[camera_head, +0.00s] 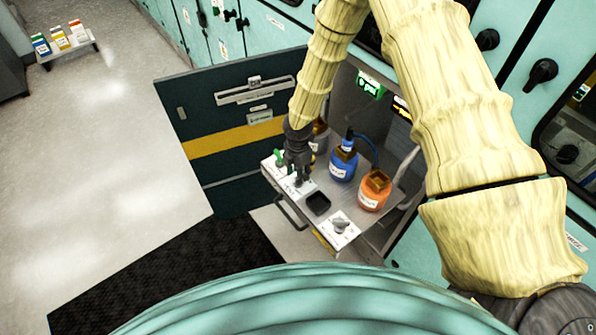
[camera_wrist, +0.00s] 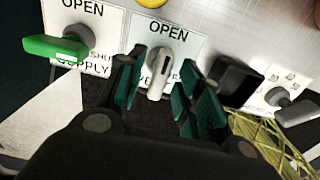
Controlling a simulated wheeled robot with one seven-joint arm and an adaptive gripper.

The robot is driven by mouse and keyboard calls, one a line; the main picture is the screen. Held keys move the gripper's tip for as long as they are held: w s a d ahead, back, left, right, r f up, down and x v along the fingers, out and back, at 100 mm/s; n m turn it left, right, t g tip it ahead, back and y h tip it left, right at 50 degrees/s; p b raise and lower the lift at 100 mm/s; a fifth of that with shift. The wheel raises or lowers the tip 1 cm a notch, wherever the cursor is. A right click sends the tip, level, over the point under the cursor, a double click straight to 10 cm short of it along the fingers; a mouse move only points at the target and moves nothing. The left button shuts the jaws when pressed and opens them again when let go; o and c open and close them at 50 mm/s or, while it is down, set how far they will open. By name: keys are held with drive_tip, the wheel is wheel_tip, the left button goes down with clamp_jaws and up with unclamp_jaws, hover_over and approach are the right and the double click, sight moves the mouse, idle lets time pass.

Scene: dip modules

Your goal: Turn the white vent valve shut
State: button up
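The white vent valve (camera_wrist: 157,78) shows in the wrist view as a small white lever on a white plate with "OPEN" printed above it. Its lever points down in the picture, slightly tilted. My gripper (camera_wrist: 163,92) is open, with one teal-padded finger on each side of the lever. Gaps show between the lever and both fingers. In the head view my gripper (camera_head: 297,178) points down at the panel of the pulled-out drawer and hides most of this valve.
A green supply valve (camera_wrist: 55,47) sits left of the white one. To the right are a black square block (camera_wrist: 237,78) and a grey knob (camera_wrist: 290,104). Blue (camera_head: 343,164) and orange (camera_head: 374,191) bottles stand close behind the panel. An open dark door (camera_head: 235,140) is at the left.

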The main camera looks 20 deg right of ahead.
clamp_jaws()
drive_tip(key=shift+m, duration=0.3)
drive_tip(key=m+b, duration=0.1)
drive_tip(key=m, duration=0.1)
drive_tip(key=shift+f+m+b, duration=0.15)
drive_tip(key=shift+m+b, duration=0.2)
drive_tip(key=shift+m, duration=0.05)
drive_tip(key=m+b, duration=0.2)
drive_tip(key=m, duration=0.3)
drive_tip(key=m+b, duration=0.1)
drive_tip(key=m, duration=0.3)
drive_tip(key=shift+m, duration=0.4)
drive_tip(key=m+b, duration=0.1)
drive_tip(key=m, duration=0.3)
drive_tip(key=shift+m, duration=0.3)
